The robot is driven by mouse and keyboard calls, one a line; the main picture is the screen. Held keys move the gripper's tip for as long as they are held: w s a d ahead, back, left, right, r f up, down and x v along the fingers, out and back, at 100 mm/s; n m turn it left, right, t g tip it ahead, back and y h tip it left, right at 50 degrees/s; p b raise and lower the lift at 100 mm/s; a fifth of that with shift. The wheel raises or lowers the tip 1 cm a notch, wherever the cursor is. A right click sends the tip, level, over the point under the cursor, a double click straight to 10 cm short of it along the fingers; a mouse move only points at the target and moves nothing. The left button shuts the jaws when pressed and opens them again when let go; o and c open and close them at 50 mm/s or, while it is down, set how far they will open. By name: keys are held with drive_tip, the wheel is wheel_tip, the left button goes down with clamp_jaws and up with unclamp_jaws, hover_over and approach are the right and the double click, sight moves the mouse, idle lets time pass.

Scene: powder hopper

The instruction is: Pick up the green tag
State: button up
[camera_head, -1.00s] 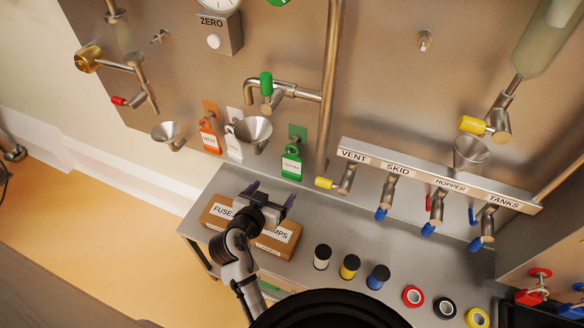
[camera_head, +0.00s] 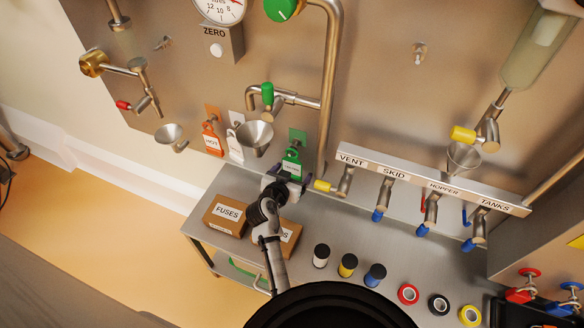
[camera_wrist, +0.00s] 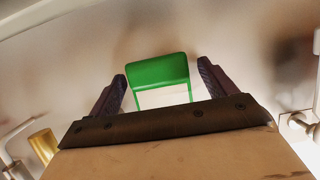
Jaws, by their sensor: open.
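The green tag (camera_head: 292,161) hangs on the steel panel, in front of a green backing plate, to the right of the funnel. It has a white label, and its lower part is partly hidden by my gripper (camera_head: 285,180). In the wrist view the green tag (camera_wrist: 160,80) shows between the two dark fingers of my gripper (camera_wrist: 162,85), with a gap on each side. My gripper is open, and nothing is held. I cannot tell how deep the tag lies between the fingers.
An orange tag (camera_head: 212,140) and a white tag (camera_head: 235,146) hang to the left. A funnel (camera_head: 254,137) is close by. A yellow-handled valve (camera_head: 324,186) is just right of my gripper. Boxes (camera_head: 226,215) stand on the shelf below.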

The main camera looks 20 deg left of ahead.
drive_tip(key=shift+w+f, duration=0.15)
drive_tip(key=shift+w, duration=0.05)
drive_tip(key=c, duration=1)
drive_tip(key=shift+c, duration=0.2)
drive_tip(key=shift+r, duration=0.2)
